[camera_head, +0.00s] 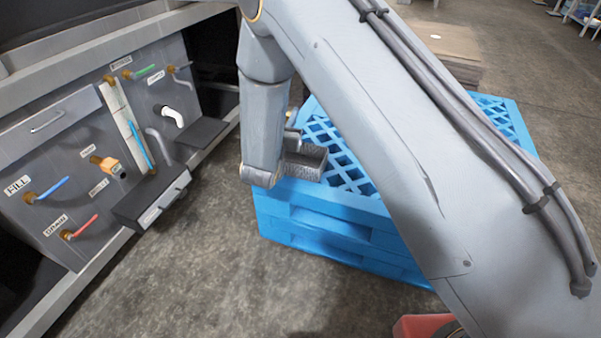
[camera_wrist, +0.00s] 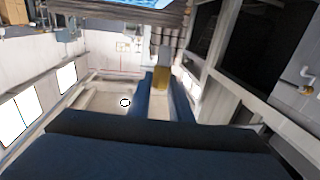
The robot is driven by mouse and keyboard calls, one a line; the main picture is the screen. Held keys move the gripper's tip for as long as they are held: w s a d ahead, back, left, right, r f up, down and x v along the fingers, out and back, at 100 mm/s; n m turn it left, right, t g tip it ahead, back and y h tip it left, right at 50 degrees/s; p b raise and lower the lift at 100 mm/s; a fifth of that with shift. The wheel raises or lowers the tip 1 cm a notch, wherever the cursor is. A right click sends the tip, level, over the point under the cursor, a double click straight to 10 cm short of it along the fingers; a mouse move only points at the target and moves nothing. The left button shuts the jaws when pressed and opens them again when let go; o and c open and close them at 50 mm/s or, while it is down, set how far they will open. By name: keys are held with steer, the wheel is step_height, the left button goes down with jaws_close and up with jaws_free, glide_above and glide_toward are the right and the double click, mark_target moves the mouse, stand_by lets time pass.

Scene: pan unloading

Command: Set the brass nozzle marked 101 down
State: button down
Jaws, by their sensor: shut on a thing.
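In the wrist view, a small brass piece (camera_wrist: 162,79), taken as the nozzle, is held between the dark blue fingers of my gripper (camera_wrist: 163,90). My gripper is shut on it. I cannot read any marking on it. In the head view, my gripper (camera_head: 305,160) is at the end of the grey arm, over or beside the stacked blue pallets (camera_head: 345,215). The nozzle cannot be made out there, and I cannot tell whether it touches anything.
A grey panel (camera_head: 65,150) at the left carries labelled pipes and coloured handles. Bare concrete floor (camera_head: 215,270) lies between the panel and pallets. My arm hides much of the pallet top. Flat brown sheets (camera_head: 450,42) lie behind.

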steer(key=shift+a+f, duration=0.25)
steer(key=shift+f, duration=0.3)
step_height(320, 180, down, 9)
steer(key=b, duration=0.3)
steer(key=shift+f+b, duration=0.1)
steer(key=shift+b, duration=0.25)
steer(key=shift+f, duration=0.4)
steer(key=shift+f, duration=0.2)
steer(key=c, duration=1.6)
jaws_free()
